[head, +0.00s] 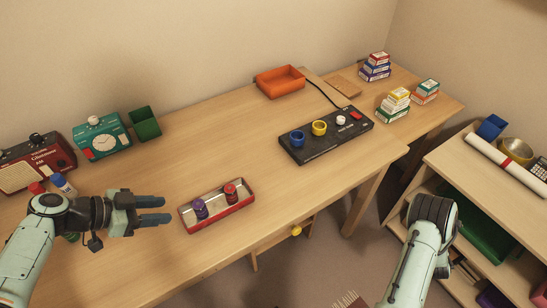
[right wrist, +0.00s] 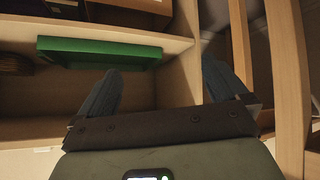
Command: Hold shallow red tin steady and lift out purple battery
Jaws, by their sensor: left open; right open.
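A shallow red tin (head: 222,221) lies on the desk near its front edge, in the middle of the head view. A purple battery (head: 200,208) stands in its left part and a red battery (head: 231,193) in its right part. My left gripper (head: 165,210) is open and empty, just left of the tin and apart from it. My right arm is at the lower right of the head view, away from the desk, its fingers hidden there. In the right wrist view my right gripper (right wrist: 168,95) is open and empty, facing the shelf.
A black panel (head: 325,135) with blue and yellow rings lies right of the tin. A wooden shelf (head: 470,190) is at right. Desk behind the tin is clear.

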